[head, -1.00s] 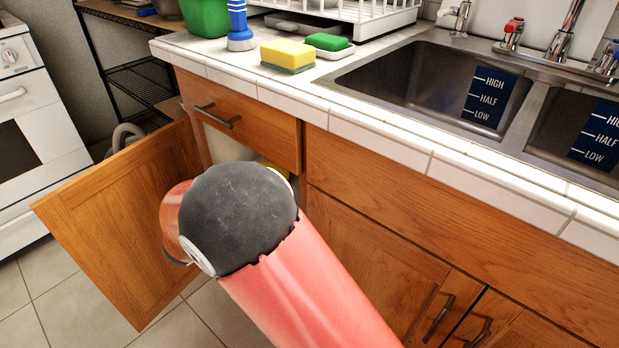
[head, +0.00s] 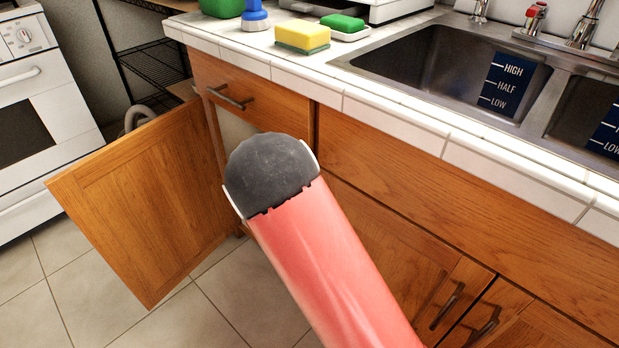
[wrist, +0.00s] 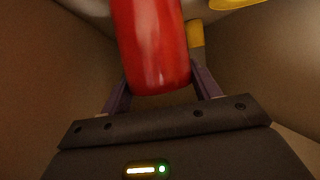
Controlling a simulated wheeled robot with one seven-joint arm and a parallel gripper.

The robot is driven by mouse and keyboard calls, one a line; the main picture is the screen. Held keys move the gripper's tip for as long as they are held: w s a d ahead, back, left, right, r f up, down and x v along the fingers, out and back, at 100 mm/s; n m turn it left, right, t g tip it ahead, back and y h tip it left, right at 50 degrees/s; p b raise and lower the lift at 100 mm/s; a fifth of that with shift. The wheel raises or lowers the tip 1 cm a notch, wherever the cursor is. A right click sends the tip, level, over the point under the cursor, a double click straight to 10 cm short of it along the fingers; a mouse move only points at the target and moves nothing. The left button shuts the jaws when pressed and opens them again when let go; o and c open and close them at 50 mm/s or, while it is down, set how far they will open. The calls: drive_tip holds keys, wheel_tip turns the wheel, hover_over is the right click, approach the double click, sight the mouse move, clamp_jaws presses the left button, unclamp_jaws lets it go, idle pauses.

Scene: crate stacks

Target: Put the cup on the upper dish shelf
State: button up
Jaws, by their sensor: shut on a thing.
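A red cup (wrist: 155,45) fills the upper middle of the wrist view, between the two fingers of my gripper (wrist: 160,84). My gripper is shut on the cup's sides. Tan walls close in on both sides, so the cup and gripper appear to be inside the open cabinet. In the head view my arm hides the cup, the gripper and most of the cabinet opening. I cannot make out the upper dish shelf in either view.
A yellow object (wrist: 196,38) stands just behind the cup, and a yellow rim (wrist: 235,3) shows at the top right. The open cabinet door (head: 140,205) stands left of my arm. The countertop (head: 390,115) with a sponge (head: 302,37) and sink (head: 440,70) lies above.

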wheel_tip(320, 180, down, 4)
drive_tip(key=shift+r, duration=0.25)
drive_tip(key=shift+w+d+f, duration=0.1)
drive_tip(key=shift+w+f, duration=0.05)
drive_tip(key=o, duration=1.1)
drive_tip(key=shift+o, duration=0.2)
drive_tip(key=v, duration=1.2)
